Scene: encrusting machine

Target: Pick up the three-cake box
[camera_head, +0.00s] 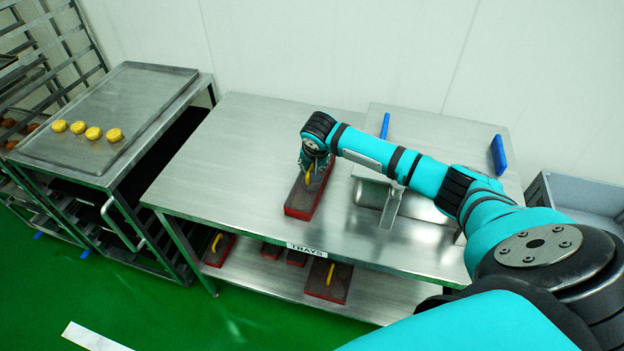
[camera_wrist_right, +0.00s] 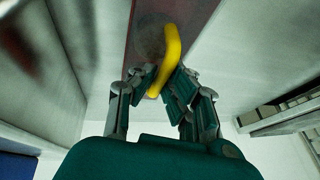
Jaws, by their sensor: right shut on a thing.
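A long red box with a dark grey top (camera_head: 302,204) and a yellow handle is at the middle of the steel table. My right gripper (camera_head: 311,170) is over the box from above, shut on the yellow handle. In the right wrist view the handle (camera_wrist_right: 172,48) runs between the two fingers of the gripper (camera_wrist_right: 163,84), with the dark red box (camera_wrist_right: 145,30) behind it. I cannot tell whether the box touches the table or hangs just above it. No cakes show in the box. My left gripper is not in view.
The steel table (camera_head: 240,140) is bare left of the box. A steel machine part (camera_head: 375,193) with blue pieces (camera_head: 498,155) stands right. Several red boxes (camera_head: 328,282) lie on the lower shelf. A tray (camera_head: 150,85) with several yellow cakes (camera_head: 93,133) is at left.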

